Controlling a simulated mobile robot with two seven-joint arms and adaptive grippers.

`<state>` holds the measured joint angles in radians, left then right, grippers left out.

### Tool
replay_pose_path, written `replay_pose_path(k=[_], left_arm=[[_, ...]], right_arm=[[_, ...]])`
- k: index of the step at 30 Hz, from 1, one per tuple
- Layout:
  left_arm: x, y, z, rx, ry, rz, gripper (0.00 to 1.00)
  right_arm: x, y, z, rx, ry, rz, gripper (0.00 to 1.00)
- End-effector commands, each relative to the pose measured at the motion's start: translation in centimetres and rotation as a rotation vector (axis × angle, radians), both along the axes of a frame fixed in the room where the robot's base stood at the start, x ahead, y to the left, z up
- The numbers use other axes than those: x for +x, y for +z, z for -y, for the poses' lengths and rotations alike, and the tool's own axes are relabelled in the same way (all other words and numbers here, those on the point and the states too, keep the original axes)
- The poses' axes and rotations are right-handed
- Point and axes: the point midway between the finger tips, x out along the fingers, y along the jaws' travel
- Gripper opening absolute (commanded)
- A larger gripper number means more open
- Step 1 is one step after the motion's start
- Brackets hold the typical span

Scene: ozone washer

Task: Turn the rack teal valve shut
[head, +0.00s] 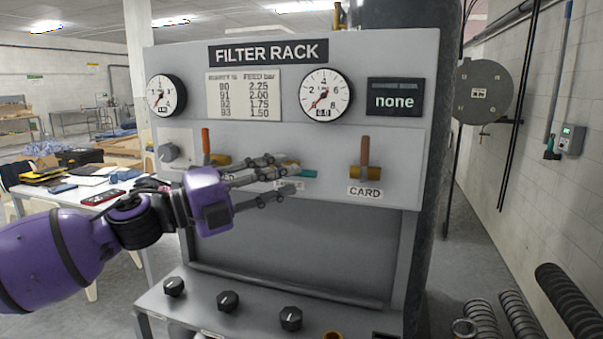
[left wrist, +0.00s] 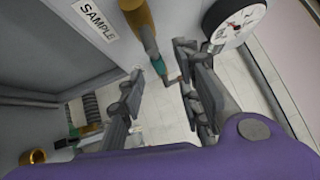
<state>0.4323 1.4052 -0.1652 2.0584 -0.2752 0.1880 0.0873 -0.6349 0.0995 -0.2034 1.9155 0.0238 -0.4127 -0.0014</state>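The teal valve handle (head: 302,173) lies about horizontal, pointing right, at the middle valve of the rack. Its brass body (head: 292,163) is partly hidden behind my left fingers. My left gripper (head: 286,176) reaches across from the left, in front of the panel. In the left wrist view my left gripper (left wrist: 160,62) has its fingers spread, with the teal handle (left wrist: 158,65) showing in the gap between them. I cannot tell whether a finger touches it. A SAMPLE label (left wrist: 96,20) is beside the brass body (left wrist: 136,14). My right gripper is in neither view.
Left of the teal valve is a valve with an upright orange handle (head: 206,141). The CARD valve (head: 365,152), handle upright, is on the right. Two gauges (head: 325,95) (head: 166,95) are above. Black knobs (head: 228,301) line the lower ledge.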

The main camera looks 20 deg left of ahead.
Motion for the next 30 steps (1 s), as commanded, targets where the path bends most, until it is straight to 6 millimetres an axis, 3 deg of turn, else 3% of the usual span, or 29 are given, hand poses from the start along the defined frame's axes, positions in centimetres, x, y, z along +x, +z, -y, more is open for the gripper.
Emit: replay_pose_path(k=[9, 24, 30], left_arm=[[2.3, 0.7, 2.5, -0.002, 0.001, 0.003, 0.32], [3.1, 0.6, 3.3, -0.001, 0.002, -0.001, 0.32], [3.1, 0.6, 3.3, -0.001, 0.002, -0.001, 0.07]], right_arm=[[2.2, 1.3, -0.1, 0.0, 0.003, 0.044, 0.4], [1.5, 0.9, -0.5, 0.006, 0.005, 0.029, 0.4], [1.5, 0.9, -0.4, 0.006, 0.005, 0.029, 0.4]])
